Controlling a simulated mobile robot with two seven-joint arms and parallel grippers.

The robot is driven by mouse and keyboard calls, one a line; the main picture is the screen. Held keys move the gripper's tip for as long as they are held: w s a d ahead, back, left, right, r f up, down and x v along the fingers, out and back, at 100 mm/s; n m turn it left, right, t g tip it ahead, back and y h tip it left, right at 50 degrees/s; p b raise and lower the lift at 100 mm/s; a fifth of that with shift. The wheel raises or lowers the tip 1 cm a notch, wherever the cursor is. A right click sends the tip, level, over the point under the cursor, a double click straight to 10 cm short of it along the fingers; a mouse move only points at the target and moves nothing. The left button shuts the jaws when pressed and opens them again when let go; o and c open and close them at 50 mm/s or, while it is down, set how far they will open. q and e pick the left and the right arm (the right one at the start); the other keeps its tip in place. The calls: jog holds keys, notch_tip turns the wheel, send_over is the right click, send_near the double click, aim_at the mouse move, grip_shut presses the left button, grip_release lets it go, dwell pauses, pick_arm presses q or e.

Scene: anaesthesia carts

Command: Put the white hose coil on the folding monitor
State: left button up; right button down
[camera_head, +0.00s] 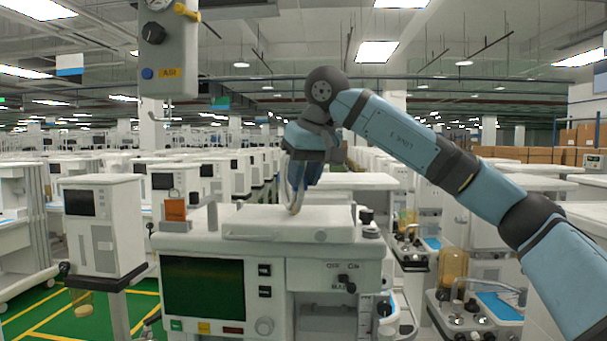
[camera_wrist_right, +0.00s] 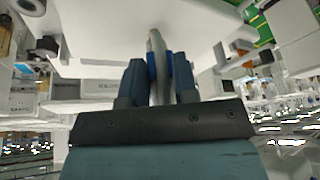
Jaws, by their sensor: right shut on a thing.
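The white hose coil (camera_head: 294,200) is held upright, edge-on, by my right gripper (camera_head: 303,182) above the middle cart. In the right wrist view the coil (camera_wrist_right: 155,50) stands between the blue fingers of the gripper (camera_wrist_right: 158,68), which are shut on it. A flat white unit (camera_head: 260,227), which looks like the folding monitor folded down, lies on top of the cart. The coil's lower edge reaches down to its top surface; I cannot tell if they touch. My left gripper is not in view.
The cart's green-black screen (camera_head: 203,287) faces me. An orange box (camera_head: 175,209) stands on the cart top at the left. A white monitor (camera_head: 104,226) stands left of the cart. A grey gauge panel (camera_head: 168,60) hangs at upper left. Amber canisters (camera_head: 453,263) stand at the right.

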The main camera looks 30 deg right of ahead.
jog(key=c, duration=0.9)
grip_release()
jog(key=shift+a, duration=0.1)
jog(key=v, duration=1.2)
